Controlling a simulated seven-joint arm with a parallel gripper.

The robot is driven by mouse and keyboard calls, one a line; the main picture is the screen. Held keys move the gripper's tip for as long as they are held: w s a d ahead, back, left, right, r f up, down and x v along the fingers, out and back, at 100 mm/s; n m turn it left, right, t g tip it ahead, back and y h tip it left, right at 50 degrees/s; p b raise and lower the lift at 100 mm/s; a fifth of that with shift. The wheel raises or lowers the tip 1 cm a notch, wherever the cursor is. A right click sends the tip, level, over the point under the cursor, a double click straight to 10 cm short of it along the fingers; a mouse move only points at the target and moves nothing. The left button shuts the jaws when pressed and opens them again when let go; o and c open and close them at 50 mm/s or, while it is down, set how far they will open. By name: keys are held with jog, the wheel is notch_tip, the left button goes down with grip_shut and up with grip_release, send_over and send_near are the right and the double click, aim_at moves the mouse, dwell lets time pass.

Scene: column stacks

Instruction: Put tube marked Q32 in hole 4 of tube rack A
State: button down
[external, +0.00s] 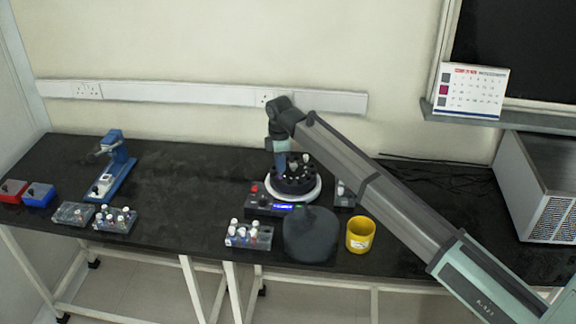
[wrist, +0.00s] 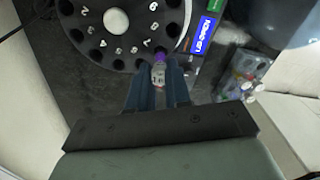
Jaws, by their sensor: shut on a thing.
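My gripper (wrist: 159,80) is shut on a tube with a purple cap (wrist: 159,72). The tube's label is too small to read, so I cannot tell whether it says Q32. The tube is at the edge of the black numbered rotor (wrist: 98,45); I cannot tell whether its lower end is in a rotor hole. In the external view my gripper (external: 281,163) is over the left rear of the open centrifuge (external: 262,205). Tube racks stand at front centre (external: 236,241) and at left (external: 101,226), (external: 66,218); their letters and hole numbers are not legible.
The centrifuge's dark lid (external: 310,236) is swung open at the front, beside a yellow cup (external: 360,236). Another small rack (external: 345,197) is partly hidden by my arm. A blue device (external: 115,170) and red (external: 12,192) and blue (external: 39,194) bins stand at left. Bench between is clear.

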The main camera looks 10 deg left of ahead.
notch_tip(320, 180, up, 5)
jog(key=shift+a, duration=0.1)
jog(key=s+a+f, duration=0.1)
jog(key=s, duration=0.5)
jog(key=s+a+f+n, duration=0.1)
jog(key=s+f, duration=0.1)
jog(key=s, duration=0.4)
jog(key=s+a+f+n, duration=0.1)
jog(key=s+a, duration=0.1)
jog(key=s, duration=0.5)
jog(key=shift+s+f, duration=0.1)
jog(key=shift+f, duration=0.25)
jog(key=s+d+f+m, duration=0.1)
jog(key=s+d+m, duration=0.1)
jog(key=d, duration=0.1)
jog(key=shift+s+f, duration=0.35)
jog(key=shift+s, duration=0.05)
jog(key=shift+f, duration=0.1)
jog(key=shift+f, duration=1.8)
